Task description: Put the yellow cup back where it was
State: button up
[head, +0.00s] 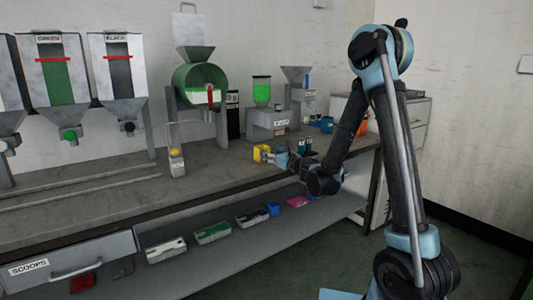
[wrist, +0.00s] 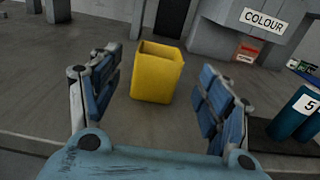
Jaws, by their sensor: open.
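The yellow cup (wrist: 155,80) is a square, open-topped container standing upright on the grey bench top (wrist: 45,105). It also shows in the head view (head: 261,153), near the front right part of the bench. My gripper (wrist: 158,85) is open, with its two blue fingers apart on the left and right of the cup. The cup stands ahead of the gripper, roughly centred between the fingers, and I see no finger touching it. In the head view my gripper (head: 281,160) is just right of the cup. The cup's inside bottom is hidden.
A machine labelled COLOUR (wrist: 230,35) stands behind and right of the cup. Dark blue cylinders (wrist: 292,112), one marked 5, stand close to the right finger. A green drum machine (head: 200,85) and hoppers (head: 118,75) line the bench. A lower shelf (head: 215,255) holds several bins.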

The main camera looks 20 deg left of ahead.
jog(key=s+d+r+n+g+h, duration=0.1)
jog(key=s+d+n+g+h, duration=0.1)
jog(key=s+d+n, duration=0.6)
jog(key=s+d+r+n+g+h, duration=0.1)
jog(key=s+d+n+g, duration=0.1)
jog(key=s+d+n, duration=0.6)
jog(key=s+d+f+n+g+h, duration=0.1)
jog(key=s+d+f+n+h, duration=0.2)
jog(key=s+d, duration=0.4)
jog(key=s+d+f+n+g+h, duration=0.2)
jog(key=s+d, duration=0.5)
jog(key=d, duration=0.6)
jog(key=s+d+f+n+g+h, duration=0.2)
jog(key=s+d+f+n+h, duration=0.3)
jog(key=d, duration=0.5)
notch_tip(320, 180, down, 2)
jog(key=shift+s+d+h, duration=0.25)
jog(key=shift+s+h, duration=0.15)
jog(key=shift+s, duration=0.7)
